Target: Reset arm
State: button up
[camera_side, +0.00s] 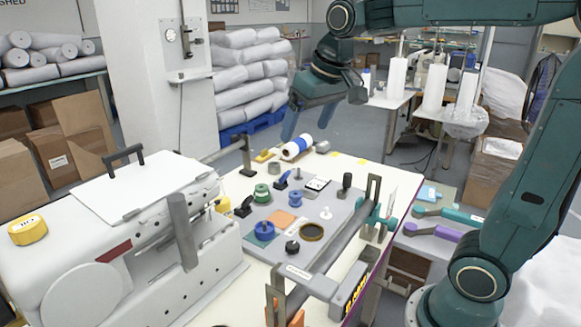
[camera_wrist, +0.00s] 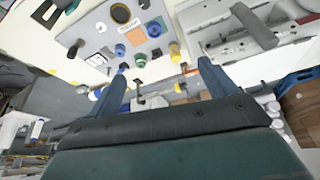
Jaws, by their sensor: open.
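My gripper (camera_wrist: 158,82) shows in the wrist view with its two blue fingers spread apart and nothing between them. In the side view my gripper (camera_side: 290,124) hangs in the air above the back edge of the work table, fingers angled down. A blue and white spool (camera_side: 297,147) lies on the table below and near it. My arm reaches in from the right, with its base at the lower right.
A white machine (camera_side: 130,235) fills the left of the table. A grey board (camera_side: 335,205) carries knobs, spools and an orange patch. Metal posts (camera_side: 374,188) rise at its right edge. Teal and purple handled tools (camera_side: 435,233) lie on a side surface. The air around my gripper looks clear.

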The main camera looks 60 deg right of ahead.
jog(key=s+a+f+n, duration=0.1)
jog(key=s+a+f, duration=0.1)
jog(key=s, duration=0.6)
jog(key=s+a+f+n+t, duration=0.1)
jog(key=s+f, duration=0.3)
jog(key=s, duration=0.5)
jog(key=shift+a+f+y, duration=0.15)
jog(key=shift+a+y, duration=0.25)
jog(key=shift+a, duration=0.3)
